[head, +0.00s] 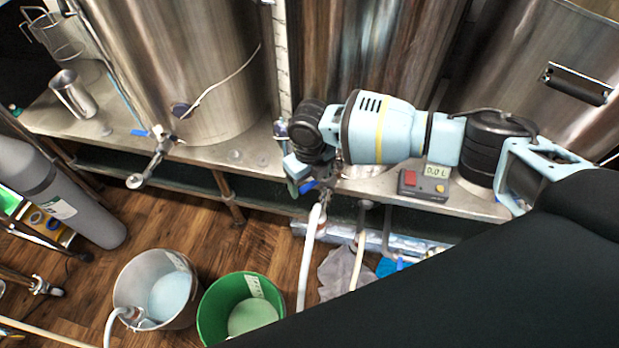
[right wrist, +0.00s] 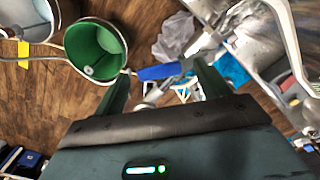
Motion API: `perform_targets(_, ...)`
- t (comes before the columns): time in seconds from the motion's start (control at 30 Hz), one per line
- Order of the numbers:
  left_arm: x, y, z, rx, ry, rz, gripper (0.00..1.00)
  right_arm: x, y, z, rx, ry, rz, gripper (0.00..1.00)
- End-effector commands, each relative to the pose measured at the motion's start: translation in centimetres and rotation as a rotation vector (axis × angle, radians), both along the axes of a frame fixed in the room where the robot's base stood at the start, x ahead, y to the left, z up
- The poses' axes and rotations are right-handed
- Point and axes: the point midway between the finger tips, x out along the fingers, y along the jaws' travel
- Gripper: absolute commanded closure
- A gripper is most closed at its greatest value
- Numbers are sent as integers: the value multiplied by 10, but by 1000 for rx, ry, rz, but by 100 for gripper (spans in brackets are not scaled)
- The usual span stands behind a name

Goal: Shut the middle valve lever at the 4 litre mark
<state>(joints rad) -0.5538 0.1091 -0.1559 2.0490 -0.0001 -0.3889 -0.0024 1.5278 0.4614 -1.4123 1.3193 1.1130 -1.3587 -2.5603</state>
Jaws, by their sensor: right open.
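The middle valve's blue lever (head: 309,186) shows in the head view below the middle steel tank (head: 370,50), partly hidden by my right gripper (head: 299,178). In the right wrist view the blue lever (right wrist: 160,72) lies crosswise at the fingertips of my right gripper (right wrist: 160,68). The fingers are open, one towards each end of the lever; I cannot tell whether they touch it. A white hose (head: 310,245) hangs below this valve. My left gripper is not in view.
A green bucket (head: 202,316) and a steel bucket (head: 121,290) stand on the wooden floor. Another valve (head: 158,160) is at the left tank (head: 190,60). A grey gas cylinder (head: 60,195) stands at far left. A steel cup (head: 73,95) is on the bench.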

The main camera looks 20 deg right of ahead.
Motion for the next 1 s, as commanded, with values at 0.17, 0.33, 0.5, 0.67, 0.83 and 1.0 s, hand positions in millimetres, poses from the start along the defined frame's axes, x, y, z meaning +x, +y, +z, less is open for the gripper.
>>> perform_targets(0.17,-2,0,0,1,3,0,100,0,0,0,0,0,0,40)
perform_targets(0.33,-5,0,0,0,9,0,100,0,0,0,0,0,0,62)
perform_targets(0.5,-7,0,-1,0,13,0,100,0,0,0,0,0,0,84)
perform_targets(0.67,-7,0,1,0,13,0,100,2,1,1,0,-1,-21,88)
perform_targets(0.83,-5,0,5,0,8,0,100,8,2,2,0,-2,-124,88)
perform_targets(1.0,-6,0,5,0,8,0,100,11,2,1,0,-2,-167,88)
